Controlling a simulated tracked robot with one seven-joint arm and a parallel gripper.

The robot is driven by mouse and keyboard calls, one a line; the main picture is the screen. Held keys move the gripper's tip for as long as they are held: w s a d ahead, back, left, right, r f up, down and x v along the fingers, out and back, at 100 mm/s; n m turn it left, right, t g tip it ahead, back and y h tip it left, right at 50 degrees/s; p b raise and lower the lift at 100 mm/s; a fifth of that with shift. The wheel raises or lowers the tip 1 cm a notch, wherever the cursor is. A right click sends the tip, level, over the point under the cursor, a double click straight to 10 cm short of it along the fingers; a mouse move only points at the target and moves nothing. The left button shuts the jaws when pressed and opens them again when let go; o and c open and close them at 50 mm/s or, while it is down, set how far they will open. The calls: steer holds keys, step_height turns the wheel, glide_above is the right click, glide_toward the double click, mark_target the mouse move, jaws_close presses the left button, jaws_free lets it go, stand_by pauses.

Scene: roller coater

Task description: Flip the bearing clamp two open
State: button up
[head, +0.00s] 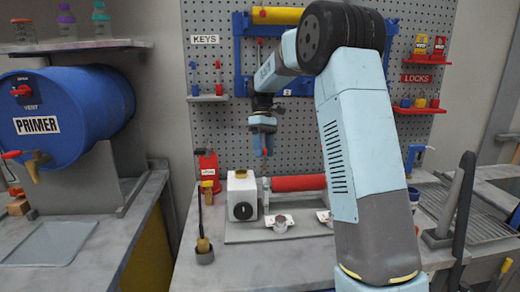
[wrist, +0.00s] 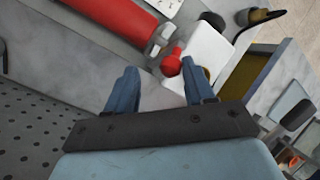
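A red roller (head: 298,183) lies beside a white box (head: 242,195) with a black dial. The roller (wrist: 100,22) and box (wrist: 207,52) also show in the wrist view. At the roller's box-side end is a grey bracket (head: 266,194); a red knob (wrist: 172,62) stands there in the wrist view. I cannot tell surely which part is bearing clamp two. My gripper (head: 263,152) hangs above the roller's left end, apart from it. In the wrist view my gripper (wrist: 160,66) is open, with the knob appearing between its fingertips. The roller's right end is hidden behind my arm.
Two small white-based fittings (head: 280,222) (head: 324,216) lie in front of the roller. A dark lever in a cup (head: 204,250) and a red stand (head: 208,172) are at left. A pegboard (head: 215,130) rises behind.

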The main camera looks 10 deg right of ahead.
steer(key=shift+r, duration=0.15)
stand_by(0.3)
steer(key=v, duration=0.7)
steer(key=shift+r, duration=0.2)
steer(key=shift+w, duration=0.1)
steer(key=shift+c, duration=0.5)
